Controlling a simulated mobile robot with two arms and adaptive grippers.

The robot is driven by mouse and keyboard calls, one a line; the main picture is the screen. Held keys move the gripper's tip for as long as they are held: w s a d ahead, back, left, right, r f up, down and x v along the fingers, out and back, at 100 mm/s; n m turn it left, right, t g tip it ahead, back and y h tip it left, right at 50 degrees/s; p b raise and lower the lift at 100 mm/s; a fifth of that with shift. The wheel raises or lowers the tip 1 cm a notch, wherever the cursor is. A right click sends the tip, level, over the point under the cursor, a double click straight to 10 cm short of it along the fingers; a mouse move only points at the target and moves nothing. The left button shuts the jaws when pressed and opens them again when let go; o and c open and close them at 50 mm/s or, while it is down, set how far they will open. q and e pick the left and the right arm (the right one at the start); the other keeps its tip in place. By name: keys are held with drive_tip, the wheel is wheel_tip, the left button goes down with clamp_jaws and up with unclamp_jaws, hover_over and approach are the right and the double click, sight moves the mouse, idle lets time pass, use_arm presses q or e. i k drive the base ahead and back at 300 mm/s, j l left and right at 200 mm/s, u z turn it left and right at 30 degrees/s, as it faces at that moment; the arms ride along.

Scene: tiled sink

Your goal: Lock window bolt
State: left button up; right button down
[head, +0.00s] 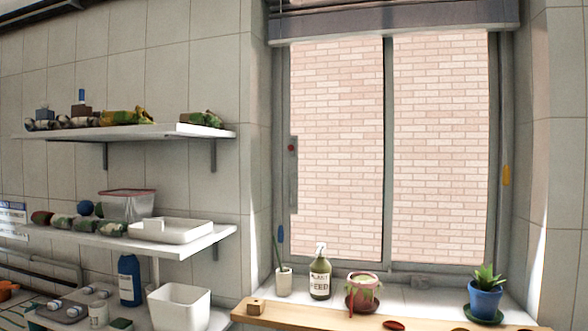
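The window (389,150) has two panes in grey frames, with a brick wall behind the glass, and it looks closed. On its left frame is a tall grey plate (293,175) with a small red spot (292,148) near its top. On the right frame is a small yellow upright piece (506,175). I cannot tell which of these is the bolt, or whether it is locked. Neither of my grippers is in view.
On the sill stand a white cup (283,283), a green pump bottle (320,277), a reddish pot (362,293) and a blue plant pot (485,300). A wooden board (290,313) runs along the front. Loaded shelves (150,132) hang at left.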

sight(292, 147)
drive_tip(key=i+j+z, duration=0.2)
drive_tip(key=i, duration=0.3)
drive_tip(key=i+j+z, duration=0.15)
drive_tip(key=i, duration=0.35)
drive_tip(key=j, duration=0.1)
